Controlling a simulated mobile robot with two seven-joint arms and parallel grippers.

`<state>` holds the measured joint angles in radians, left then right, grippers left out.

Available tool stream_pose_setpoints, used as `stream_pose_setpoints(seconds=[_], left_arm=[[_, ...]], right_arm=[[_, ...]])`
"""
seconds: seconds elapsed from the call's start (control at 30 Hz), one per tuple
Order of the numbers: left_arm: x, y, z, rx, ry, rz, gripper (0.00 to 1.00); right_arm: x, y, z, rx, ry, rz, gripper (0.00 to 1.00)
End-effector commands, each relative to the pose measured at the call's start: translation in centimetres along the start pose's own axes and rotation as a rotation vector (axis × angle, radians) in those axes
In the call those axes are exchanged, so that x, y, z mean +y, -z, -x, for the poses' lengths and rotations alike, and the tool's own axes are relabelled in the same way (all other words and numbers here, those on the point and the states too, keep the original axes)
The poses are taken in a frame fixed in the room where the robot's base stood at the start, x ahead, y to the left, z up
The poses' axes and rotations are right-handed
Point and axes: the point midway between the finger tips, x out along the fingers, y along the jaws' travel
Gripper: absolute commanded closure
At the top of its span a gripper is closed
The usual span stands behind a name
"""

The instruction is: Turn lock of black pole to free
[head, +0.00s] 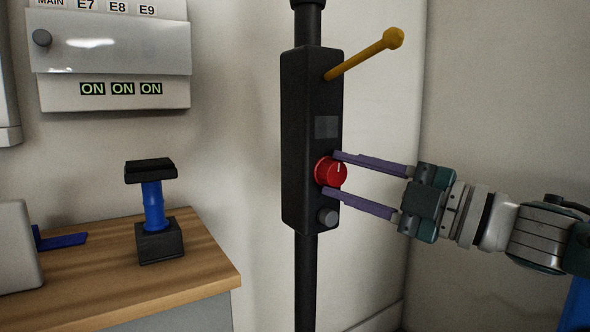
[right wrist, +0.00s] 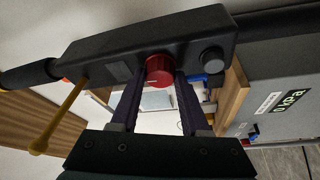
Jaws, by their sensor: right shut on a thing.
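The black pole (head: 306,270) stands upright and carries a black box (head: 297,140). A red round knob (head: 329,171) with a white mark sits on the box's face; the mark points up in the head view. A grey button (head: 327,217) is below it, and a yellow lever (head: 364,54) sticks out above. My right gripper (head: 334,173) has its purple fingers on either side of the red knob, shut on it. The right wrist view also shows the knob (right wrist: 159,69) between the fingertips. My left gripper is not in view.
A wooden-topped counter (head: 200,275) at the left holds a blue and black stand (head: 153,205) and a pale box (head: 17,245). A white panel (head: 110,50) with ON labels hangs on the wall above. The yellow lever juts out above my right gripper.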

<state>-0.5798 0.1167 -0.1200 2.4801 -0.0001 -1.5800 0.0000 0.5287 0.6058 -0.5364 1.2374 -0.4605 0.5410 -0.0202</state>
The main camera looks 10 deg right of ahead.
Motion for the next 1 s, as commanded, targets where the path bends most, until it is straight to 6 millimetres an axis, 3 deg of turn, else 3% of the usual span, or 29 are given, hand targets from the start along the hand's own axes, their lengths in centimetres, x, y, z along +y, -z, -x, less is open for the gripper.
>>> stream_pose_setpoints(seconds=[0.77, 0.8, 1.0], left_arm=[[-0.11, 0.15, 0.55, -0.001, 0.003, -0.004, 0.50], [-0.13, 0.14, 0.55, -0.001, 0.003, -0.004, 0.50], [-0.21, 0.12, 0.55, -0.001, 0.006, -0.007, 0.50]], right_arm=[[0.08, -0.05, 0.00, -0.002, 0.039, 0.094, 1.00], [0.08, -0.05, 0.00, -0.002, 0.038, 0.094, 0.51], [0.08, -0.02, 0.00, -0.001, 0.038, 0.093, 0.28]])
